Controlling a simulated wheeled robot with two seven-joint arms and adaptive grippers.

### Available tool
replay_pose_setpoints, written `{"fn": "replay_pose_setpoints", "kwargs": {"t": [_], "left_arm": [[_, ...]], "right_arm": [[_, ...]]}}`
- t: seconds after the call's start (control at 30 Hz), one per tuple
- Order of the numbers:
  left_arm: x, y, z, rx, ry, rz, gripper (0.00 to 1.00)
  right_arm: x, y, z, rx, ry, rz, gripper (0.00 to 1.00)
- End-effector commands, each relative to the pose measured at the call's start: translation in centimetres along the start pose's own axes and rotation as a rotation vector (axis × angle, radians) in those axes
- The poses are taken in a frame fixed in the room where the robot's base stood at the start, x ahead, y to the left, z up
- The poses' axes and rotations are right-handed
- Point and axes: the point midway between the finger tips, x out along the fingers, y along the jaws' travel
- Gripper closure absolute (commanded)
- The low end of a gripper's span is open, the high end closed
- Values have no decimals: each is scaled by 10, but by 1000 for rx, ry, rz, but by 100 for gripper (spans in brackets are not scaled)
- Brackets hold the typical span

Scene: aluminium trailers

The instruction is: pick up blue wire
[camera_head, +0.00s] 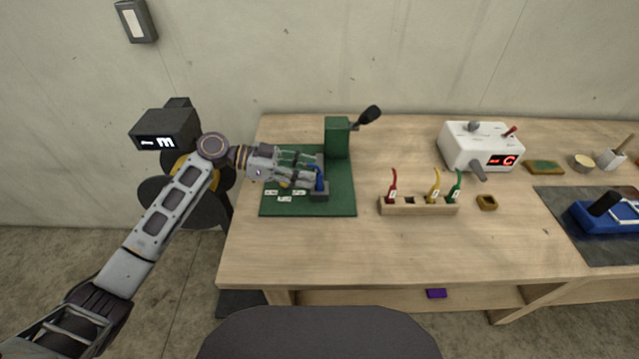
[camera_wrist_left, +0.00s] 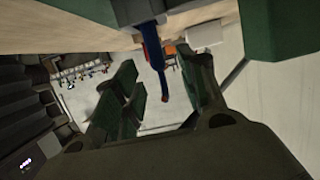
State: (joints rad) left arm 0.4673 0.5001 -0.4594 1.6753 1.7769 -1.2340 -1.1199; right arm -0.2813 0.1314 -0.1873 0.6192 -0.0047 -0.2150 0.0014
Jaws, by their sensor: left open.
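The blue wire (camera_head: 319,181) stands upright in a small dark block (camera_head: 319,196) on the green base (camera_head: 285,208) of the press-like fixture. My left gripper (camera_head: 308,174) reaches in from the left and is at the wire, partly covering it. In the left wrist view the open fingers (camera_wrist_left: 166,88) stand apart, and the blue wire (camera_wrist_left: 153,48) with its reddish tip extends between them. I cannot tell whether either finger touches it. My right gripper is in neither view.
Behind the wire stands the fixture's green column (camera_head: 337,138) with a black lever (camera_head: 368,114). To the right, a wooden rack (camera_head: 420,209) holds red, yellow and green wires. A white device (camera_head: 480,146) stands farther back. The table's front is clear.

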Motion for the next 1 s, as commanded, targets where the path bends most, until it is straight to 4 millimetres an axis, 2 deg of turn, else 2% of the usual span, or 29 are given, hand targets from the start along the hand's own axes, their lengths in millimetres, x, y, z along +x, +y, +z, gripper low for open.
{"fn": "replay_pose_setpoints", "kwargs": {"t": [0.3, 0.4, 0.63, 0.9, 1.0], "left_arm": [[34, 0, -2, 1, 1, 1, 59], [40, 0, -2, 1, 1, 0, 59], [42, 1, 0, 1, 0, 0, 59], [42, 1, -1, 1, 0, 0, 59], [42, 1, 0, 1, 0, 0, 70]], "right_arm": [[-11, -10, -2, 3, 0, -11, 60], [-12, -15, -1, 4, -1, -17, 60], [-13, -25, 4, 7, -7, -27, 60], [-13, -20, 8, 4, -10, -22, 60], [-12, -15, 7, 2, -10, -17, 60]]}}
